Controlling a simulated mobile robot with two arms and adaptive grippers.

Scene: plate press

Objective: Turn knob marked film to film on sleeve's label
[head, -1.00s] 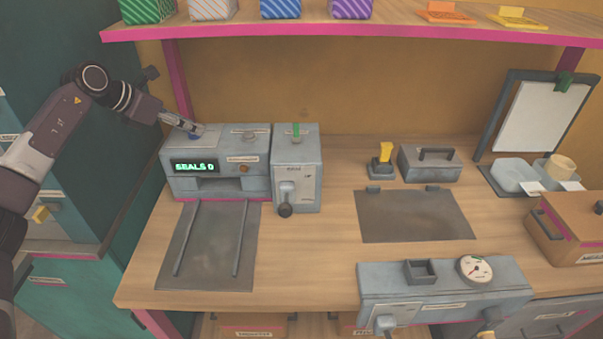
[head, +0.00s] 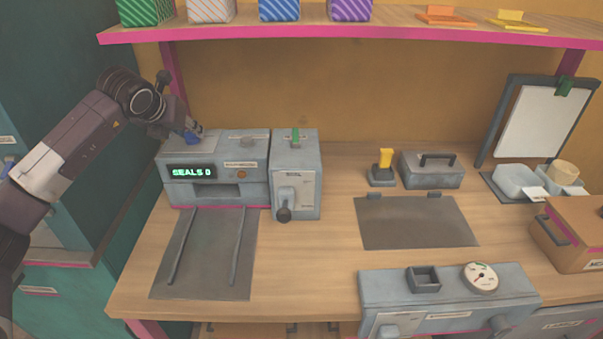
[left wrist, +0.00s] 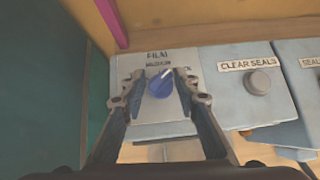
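The blue knob (left wrist: 160,85) sits on a grey panel under the word FILM (left wrist: 157,55). Its white mark points up and to the right, and the smaller setting words around it are only partly readable. My left gripper (left wrist: 160,77) has one finger on each side of the knob, with a small gap visible. In the head view, the left gripper (head: 192,136) is at the top left of the grey machine with the green SEALS display (head: 193,171), and its blue knob is largely covered. I cannot pick out a sleeve's label. My right gripper is not in view.
A CLEAR SEALS button (left wrist: 259,82) is right of the knob. A grey box with a lever (head: 284,214) adjoins the machine. The pink-edged shelf (head: 330,33) with striped boxes is above.

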